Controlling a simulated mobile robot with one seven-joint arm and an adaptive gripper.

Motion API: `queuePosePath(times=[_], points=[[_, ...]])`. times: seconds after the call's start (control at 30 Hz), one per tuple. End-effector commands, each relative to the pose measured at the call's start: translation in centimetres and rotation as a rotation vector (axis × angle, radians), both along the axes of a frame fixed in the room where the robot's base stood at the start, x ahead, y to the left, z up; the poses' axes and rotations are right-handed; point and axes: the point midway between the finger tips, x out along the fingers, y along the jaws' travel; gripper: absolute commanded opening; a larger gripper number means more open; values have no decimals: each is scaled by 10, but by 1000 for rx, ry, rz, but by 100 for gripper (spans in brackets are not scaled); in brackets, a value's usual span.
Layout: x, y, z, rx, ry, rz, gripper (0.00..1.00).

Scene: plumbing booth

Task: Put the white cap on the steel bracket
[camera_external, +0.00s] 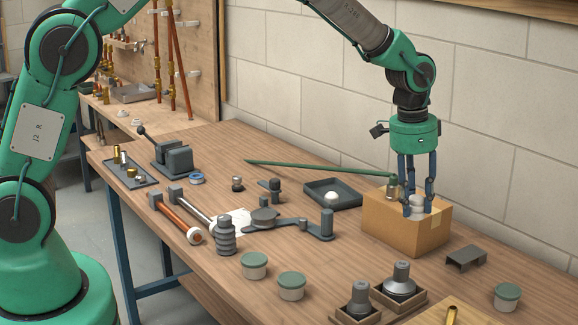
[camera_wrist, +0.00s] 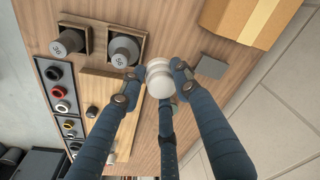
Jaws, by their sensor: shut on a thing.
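The white cap (camera_wrist: 159,80) is a small round stepped piece between the fingertips of my gripper (camera_wrist: 158,84) in the wrist view. In the external view the white cap (camera_external: 415,208) shows low between the blue fingers of my gripper (camera_external: 416,207), overlapping the cardboard box in the picture. My gripper is shut on it. The steel bracket (camera_external: 466,257) is a dark grey, low channel shape on the table, right of the box. In the wrist view the bracket (camera_wrist: 211,67) lies just right of the cap, partly near a finger. Cap and bracket are apart.
The cardboard box (camera_external: 385,222) stands beside the bracket. Two weights in wooden trays (camera_external: 399,284) and a green-lidded jar (camera_external: 507,296) are in front. A dark tray (camera_external: 345,190) holds a white round piece. A green rod (camera_external: 320,169) lies behind.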

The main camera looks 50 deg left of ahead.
Motion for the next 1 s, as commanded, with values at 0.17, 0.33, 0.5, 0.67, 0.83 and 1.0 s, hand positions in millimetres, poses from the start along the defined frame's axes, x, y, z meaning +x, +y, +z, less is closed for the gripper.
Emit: queuePosePath(times=[0.17,0.33,0.5,0.67,0.83,1.0], points=[[0,0,-39,1,3,0,14],[0,0,-74,0,2,0,14],[0,0,-94,0,0,0,14],[1,0,-99,-1,-1,0,14],[1,0,-99,-1,-1,0,14],[2,0,-99,-1,-1,0,14]])
